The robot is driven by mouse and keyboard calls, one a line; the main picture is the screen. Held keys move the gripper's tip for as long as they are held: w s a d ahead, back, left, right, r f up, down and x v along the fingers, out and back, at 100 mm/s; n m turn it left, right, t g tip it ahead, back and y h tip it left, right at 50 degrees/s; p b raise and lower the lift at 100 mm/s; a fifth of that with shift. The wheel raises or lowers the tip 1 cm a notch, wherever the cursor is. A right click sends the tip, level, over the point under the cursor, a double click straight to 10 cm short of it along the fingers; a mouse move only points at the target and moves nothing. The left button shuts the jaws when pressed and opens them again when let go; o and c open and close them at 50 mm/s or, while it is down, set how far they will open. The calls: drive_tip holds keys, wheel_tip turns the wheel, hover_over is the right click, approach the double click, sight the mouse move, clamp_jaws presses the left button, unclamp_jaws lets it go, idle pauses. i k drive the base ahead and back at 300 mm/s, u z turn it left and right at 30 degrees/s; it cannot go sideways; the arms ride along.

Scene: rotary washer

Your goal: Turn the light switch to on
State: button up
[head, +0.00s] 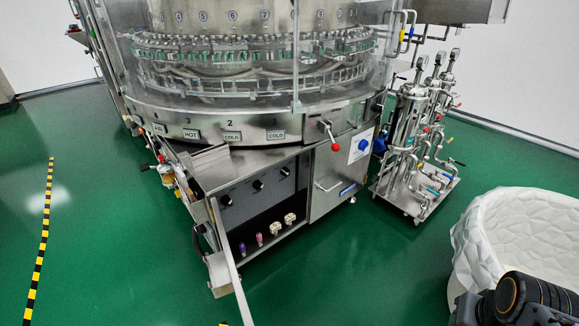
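The rotary washer (215,128) stands in the middle, with a round glass-sided upper part. Its front has a grey panel (270,200) with three black knobs: left (226,200), middle (258,185) and right (285,171). A blue rotary knob (363,145) sits on a white plate on the cabinet to the right. No readable label shows which of these is the light switch, and their settings are too small to read. My gripper is not in view; only a dark part of my arm shows at the bottom right, well apart from the washer.
A red-balled lever (330,134) sticks out above the cabinet door. Small bottle-like items (259,240) stand on the shelf below the panel. A pipe-and-filter rack (415,150) stands right, a white textured tub (520,230) nearer. Green floor (350,265) in front is clear.

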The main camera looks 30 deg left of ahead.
sight(285, 171)
drive_tip(key=u, duration=0.5)
drive_tip(key=i, duration=0.9)
drive_tip(key=u, duration=0.95)
drive_tip(key=i, duration=0.35)
drive_tip(key=u, duration=0.25)
